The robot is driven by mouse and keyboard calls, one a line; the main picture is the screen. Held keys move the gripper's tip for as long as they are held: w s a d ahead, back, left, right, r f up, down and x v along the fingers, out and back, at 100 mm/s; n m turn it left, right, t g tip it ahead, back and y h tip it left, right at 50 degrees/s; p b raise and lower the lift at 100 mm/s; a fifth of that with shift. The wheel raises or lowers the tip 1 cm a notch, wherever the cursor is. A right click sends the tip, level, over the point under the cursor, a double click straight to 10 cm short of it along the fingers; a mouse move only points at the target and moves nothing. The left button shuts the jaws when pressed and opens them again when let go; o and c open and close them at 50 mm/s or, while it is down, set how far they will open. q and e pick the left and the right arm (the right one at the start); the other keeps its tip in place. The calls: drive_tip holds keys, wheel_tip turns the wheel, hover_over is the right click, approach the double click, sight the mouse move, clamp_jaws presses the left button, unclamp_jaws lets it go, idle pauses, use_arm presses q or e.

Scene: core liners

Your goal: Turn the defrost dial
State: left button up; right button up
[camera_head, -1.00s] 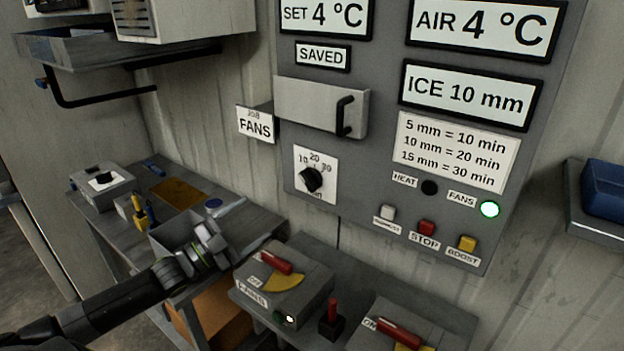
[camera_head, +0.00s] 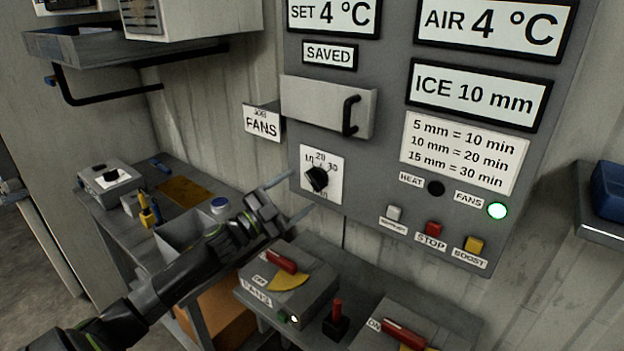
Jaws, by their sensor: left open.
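The defrost dial is a black knob (camera_head: 316,179) on a white square plate marked 10, 20 and 30, low on the left of the grey control panel (camera_head: 385,160). The knob's pointer direction is hard to read at this size. My left gripper (camera_head: 293,196) is open and empty, its two thin fingers reaching up and right, just left of and below the dial plate. It appears apart from the knob. My right gripper does not show.
A chart (camera_head: 463,150) on the panel pairs 10 mm with 20 min; the ice display (camera_head: 478,94) reads 10 mm. A red STOP button (camera_head: 433,229) sits below. A fans switch box (camera_head: 290,284) with a red lever stands beneath my gripper.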

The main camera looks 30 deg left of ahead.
sight(311, 182)
use_arm(q)
drive_tip(key=p+x, duration=0.2)
drive_tip(key=x, duration=0.2)
drive_tip(key=shift+s+r, duration=0.1)
drive_tip(key=shift+r, duration=0.1)
drive_tip(key=shift+w+d, duration=0.25)
drive_tip(key=shift+w, duration=0.4)
drive_tip(key=c, duration=1)
drive_tip(key=shift+p, duration=0.3)
